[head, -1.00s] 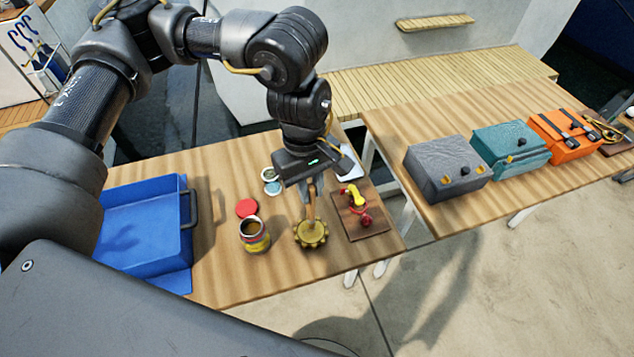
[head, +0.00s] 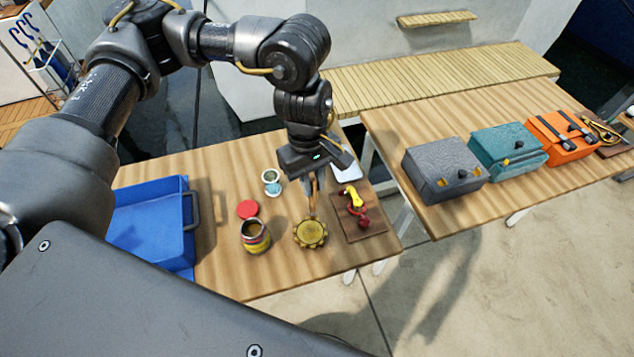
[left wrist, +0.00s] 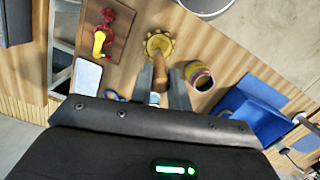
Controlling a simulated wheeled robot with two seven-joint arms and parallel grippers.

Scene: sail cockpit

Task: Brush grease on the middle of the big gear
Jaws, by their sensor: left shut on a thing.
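The big gear (head: 310,234) is a brass toothed disc lying flat on the wooden table. It also shows in the left wrist view (left wrist: 160,42). My left gripper (head: 311,190) is above the gear and shut on a brush (left wrist: 159,72) with a wooden handle, pointing down at the gear's middle. The brush tip is small, and I cannot tell whether it touches the gear. An open tin (head: 256,238) with a red and yellow label and brown contents stands just left of the gear. My right gripper is not in view.
A red lid (head: 247,209) lies behind the tin. A board (head: 365,223) with a red and yellow part is right of the gear. A blue tray (head: 150,220) stands left. Small round tins (head: 271,181) are behind. Grey, teal and orange bags line the second table.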

